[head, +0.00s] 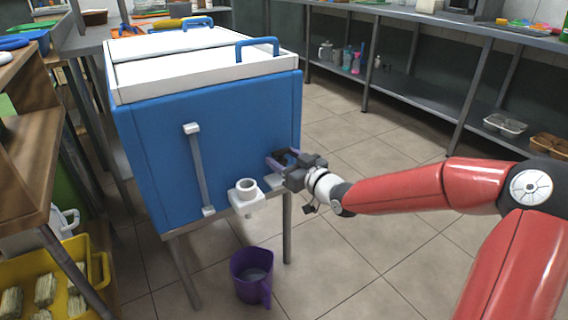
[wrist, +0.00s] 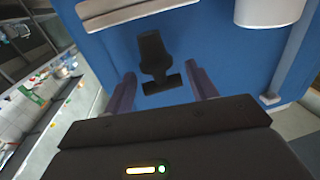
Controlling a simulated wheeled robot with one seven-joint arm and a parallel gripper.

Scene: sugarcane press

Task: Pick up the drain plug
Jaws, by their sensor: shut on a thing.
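The drain plug (wrist: 153,60) is a small black piece with a wider crossbar, in front of the blue face of the cooler-like box (wrist: 225,50). My gripper (wrist: 163,84) has its two purple fingers on either side of the plug's crossbar and is shut on it; the exact contact is hard to see. In the head view my gripper (head: 283,160) is at the lower right of the blue box (head: 235,125), and the plug is a dark patch mostly hidden by the fingers. I cannot tell whether the plug still sits in the box.
A white spout (head: 246,192) juts from the box just left of my gripper. A grey vertical bar (head: 199,170) is further left. A purple jug (head: 252,276) stands on the tiled floor below. Open floor lies to the right, before the metal shelving (head: 420,95).

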